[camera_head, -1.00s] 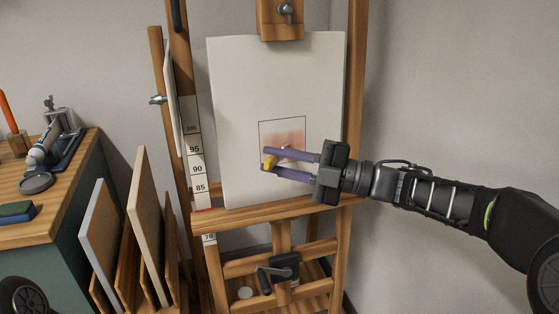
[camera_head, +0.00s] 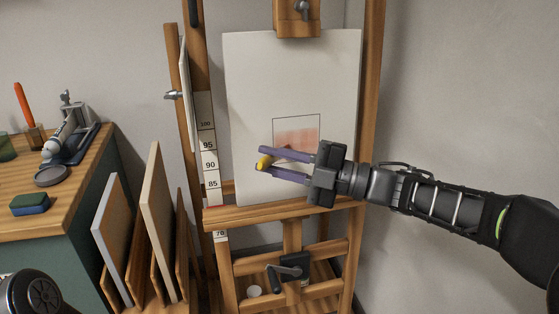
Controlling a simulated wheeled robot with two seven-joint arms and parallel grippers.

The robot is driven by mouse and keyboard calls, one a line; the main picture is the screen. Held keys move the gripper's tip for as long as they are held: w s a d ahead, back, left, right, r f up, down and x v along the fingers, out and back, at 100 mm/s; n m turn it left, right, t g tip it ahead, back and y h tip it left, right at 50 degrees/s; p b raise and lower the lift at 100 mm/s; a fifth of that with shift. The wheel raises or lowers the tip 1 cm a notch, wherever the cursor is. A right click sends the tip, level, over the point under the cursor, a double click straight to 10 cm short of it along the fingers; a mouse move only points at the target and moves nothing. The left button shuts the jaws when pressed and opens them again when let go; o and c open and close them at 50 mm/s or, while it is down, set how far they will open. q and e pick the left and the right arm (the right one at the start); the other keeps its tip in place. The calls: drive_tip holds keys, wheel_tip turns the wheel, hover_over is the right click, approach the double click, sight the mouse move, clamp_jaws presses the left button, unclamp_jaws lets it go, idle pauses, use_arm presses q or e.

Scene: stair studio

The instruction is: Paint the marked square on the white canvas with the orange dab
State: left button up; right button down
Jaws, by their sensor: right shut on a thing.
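The white canvas (camera_head: 240,90) stands upright on the wooden easel (camera_head: 374,90). A thin dark outline marks the square (camera_head: 296,124) low on the canvas. A pale orange-pink smear (camera_head: 297,136) covers part of it, with its upper strip still white. My right gripper (camera_head: 262,160) comes in from the right in front of the canvas, below and left of the square's middle. Its purple fingers are shut on a small yellow thing (camera_head: 264,162), mostly hidden between them. They cover the square's lower edge. I cannot tell whether the yellow thing touches the canvas. My left gripper is out of view.
A wooden-topped cabinet (camera_head: 60,190) at left bears a blue-green block (camera_head: 30,204), a round grey lid (camera_head: 51,176) and an orange-handled tool (camera_head: 23,104). Several boards (camera_head: 157,220) lean beside it. A crank (camera_head: 288,268) juts from the easel below the canvas.

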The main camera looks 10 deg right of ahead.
drive_tip(key=shift+a, duration=0.35)
drive_tip(key=shift+a, duration=1.15)
drive_tip(key=shift+r+p, duration=0.3)
drive_tip(key=shift+r, duration=0.4)
drive_tip(key=shift+w+d, duration=0.1)
drive_tip(key=shift+d, duration=1.15)
